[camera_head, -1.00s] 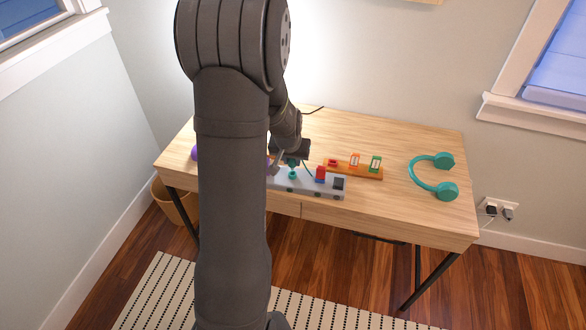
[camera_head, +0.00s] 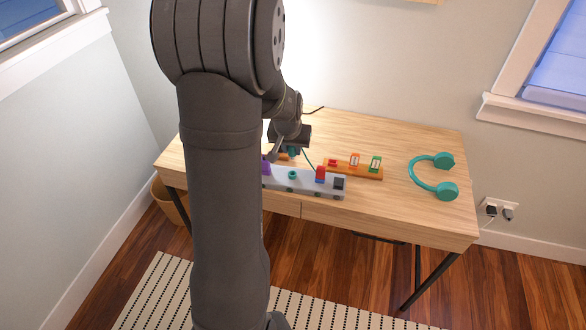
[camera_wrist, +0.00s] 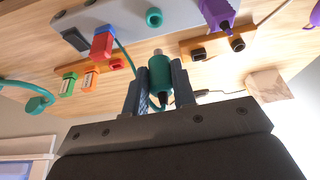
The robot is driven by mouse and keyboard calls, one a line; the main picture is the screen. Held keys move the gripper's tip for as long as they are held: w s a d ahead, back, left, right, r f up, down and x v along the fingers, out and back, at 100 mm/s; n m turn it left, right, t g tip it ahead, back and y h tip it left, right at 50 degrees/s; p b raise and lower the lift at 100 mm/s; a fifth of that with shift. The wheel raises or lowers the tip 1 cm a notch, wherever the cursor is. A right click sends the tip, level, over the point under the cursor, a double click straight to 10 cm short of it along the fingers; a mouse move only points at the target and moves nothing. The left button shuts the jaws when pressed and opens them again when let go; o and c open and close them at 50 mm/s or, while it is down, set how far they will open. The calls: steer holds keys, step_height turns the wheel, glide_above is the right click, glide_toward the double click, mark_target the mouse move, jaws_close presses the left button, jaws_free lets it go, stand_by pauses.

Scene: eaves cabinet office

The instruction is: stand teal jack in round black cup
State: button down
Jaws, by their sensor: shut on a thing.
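The teal jack (camera_wrist: 160,74) is held between the two fingers of my gripper (camera_wrist: 160,84) in the wrist view, its pale metal tip pointing away from the palm. In the head view my gripper (camera_head: 290,149) is above the desk behind the grey block, with a little of the teal jack (camera_head: 292,152) showing. The round black cup (camera_wrist: 237,44) is on an orange-brown board (camera_wrist: 222,43) in the wrist view, right of the jack and apart from it. A squarer black fitting (camera_wrist: 199,54) is on the same board. My arm hides much of this area in the head view.
The grey block (camera_head: 307,185) bears a teal ring (camera_head: 292,174) and a red-and-blue piece (camera_head: 320,174). A purple jack (camera_wrist: 218,14) rises near the cup. A second orange board (camera_head: 358,170), teal headphones (camera_head: 436,178) and a wooden block (camera_wrist: 268,84) also stand around. The desk's right part is mostly clear.

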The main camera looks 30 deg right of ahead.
steer(key=shift+r, duration=0.4)
steer(key=w+a, duration=0.2)
steer(key=w, duration=0.7)
steer(key=w+a+f, duration=0.1)
steer(key=w+a, duration=0.1)
steer(key=w, duration=0.8)
steer(key=shift+w+a, duration=0.3)
steer(key=shift+a, duration=0.05)
steer(key=shift+f, duration=0.25)
steer(key=shift+f, duration=2.8)
steer(key=shift+f, duration=1.3)
steer(key=c, duration=1.1)
jaws_free()
